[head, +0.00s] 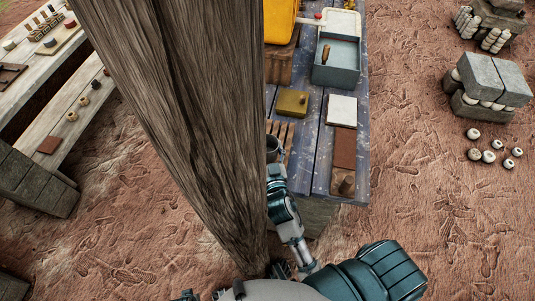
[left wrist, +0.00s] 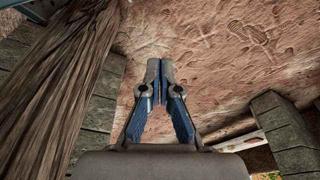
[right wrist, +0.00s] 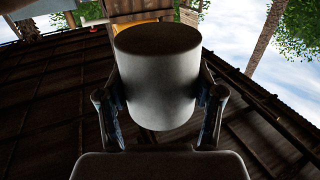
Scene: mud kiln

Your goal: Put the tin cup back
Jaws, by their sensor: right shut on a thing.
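The tin cup (right wrist: 157,90) fills the middle of the right wrist view as a plain grey cylinder with a dark round end. My right gripper (head: 274,170) is shut on its sides, one finger on each. In the head view the cup (head: 272,147) shows small and dark at the left edge of the blue table (head: 312,145), partly behind the wooden post. It is beside a slatted wooden rack (head: 287,131); whether they touch is unclear. My left gripper (left wrist: 160,72) is shut and empty above the muddy ground.
A thick wooden post (head: 195,110) hides much of the head view's middle. On the table are a grey-blue bin (head: 337,72), an olive box (head: 292,103), a white slab (head: 342,110) and a brown board (head: 344,148). A bench (head: 85,100) stands left; stone blocks (head: 492,78) lie right.

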